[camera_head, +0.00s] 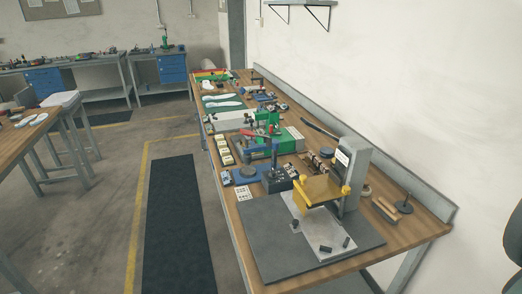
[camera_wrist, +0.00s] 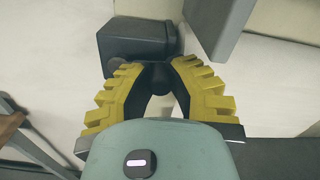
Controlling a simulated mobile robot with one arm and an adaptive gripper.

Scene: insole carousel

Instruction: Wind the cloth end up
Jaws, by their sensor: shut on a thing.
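My gripper (camera_wrist: 157,78) shows in the wrist view, with two stepped yellow fingers on dark backs. The fingertips close on a dark rounded knob (camera_wrist: 157,76), which sits just below a dark grey box-shaped part (camera_wrist: 135,42). The fingers hide part of the knob. I cannot make out a cloth end for certain in either view. In the head view, a grey upright machine (camera_head: 355,175) with a yellow plate (camera_head: 320,190) stands at the near end of the workbench, above a pale sheet (camera_head: 320,235). My gripper does not show there.
The long wooden workbench (camera_head: 425,232) runs along the wall, crowded with tools and parts. A dark grey mat (camera_head: 265,240) covers its near end. A dark floor mat (camera_head: 180,225) lies in the open aisle. A second wooden table (camera_head: 25,132) stands at left.

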